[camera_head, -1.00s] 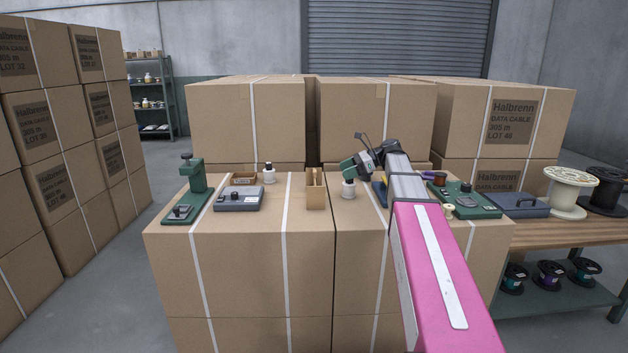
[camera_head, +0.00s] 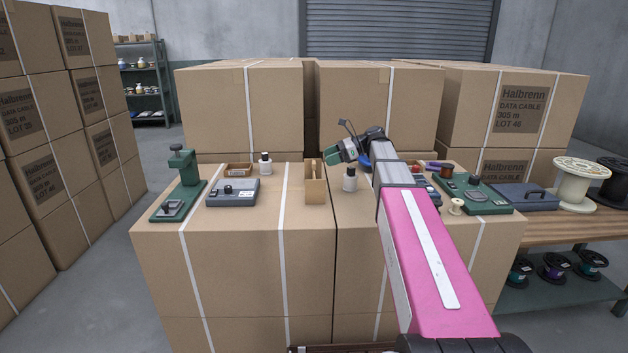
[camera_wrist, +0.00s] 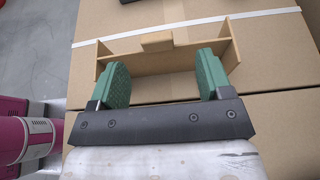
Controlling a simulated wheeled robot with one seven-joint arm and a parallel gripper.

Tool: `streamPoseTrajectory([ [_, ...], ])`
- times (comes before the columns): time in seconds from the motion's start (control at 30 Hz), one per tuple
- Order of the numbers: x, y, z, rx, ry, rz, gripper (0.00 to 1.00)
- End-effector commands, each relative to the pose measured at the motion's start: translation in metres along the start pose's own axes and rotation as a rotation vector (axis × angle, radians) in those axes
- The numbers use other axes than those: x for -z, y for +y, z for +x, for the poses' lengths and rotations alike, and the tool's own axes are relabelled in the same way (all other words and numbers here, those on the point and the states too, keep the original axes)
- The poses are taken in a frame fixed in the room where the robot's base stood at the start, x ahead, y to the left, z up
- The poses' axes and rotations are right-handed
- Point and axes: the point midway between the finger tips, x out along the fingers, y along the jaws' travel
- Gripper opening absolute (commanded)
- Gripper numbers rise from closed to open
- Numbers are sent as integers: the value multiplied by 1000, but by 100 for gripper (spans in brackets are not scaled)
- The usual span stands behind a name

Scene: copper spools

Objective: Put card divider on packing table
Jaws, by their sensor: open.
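The card divider (camera_head: 315,186), a tan slotted piece, stands on the strapped cartons left of my gripper (camera_head: 338,155) in the head view. In the wrist view the divider (camera_wrist: 243,55) lies crosswise, with long panels, end pieces and a small middle block. My gripper (camera_wrist: 163,80) is open, its green fingers apart and overlapping the near panel in the picture. I cannot tell whether they touch it; in the head view they appear above and to the right of it. A wooden-topped table (camera_head: 545,232) stands at right; its left part is hidden by cartons.
A green press (camera_head: 182,185), a grey box (camera_head: 233,192) and white bottles (camera_head: 349,180) share the carton top. A green device (camera_head: 475,195), a blue-grey case (camera_head: 525,197) and spools (camera_head: 585,183) crowd the right side. Tall cartons stand behind. The carton top's front is clear.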

Motion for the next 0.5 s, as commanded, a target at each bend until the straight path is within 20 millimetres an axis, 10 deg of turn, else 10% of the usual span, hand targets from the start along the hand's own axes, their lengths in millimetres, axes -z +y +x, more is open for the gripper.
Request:
streamPoseTrajectory([
  [0.5,-2,4,49,0,0,0,72],
])
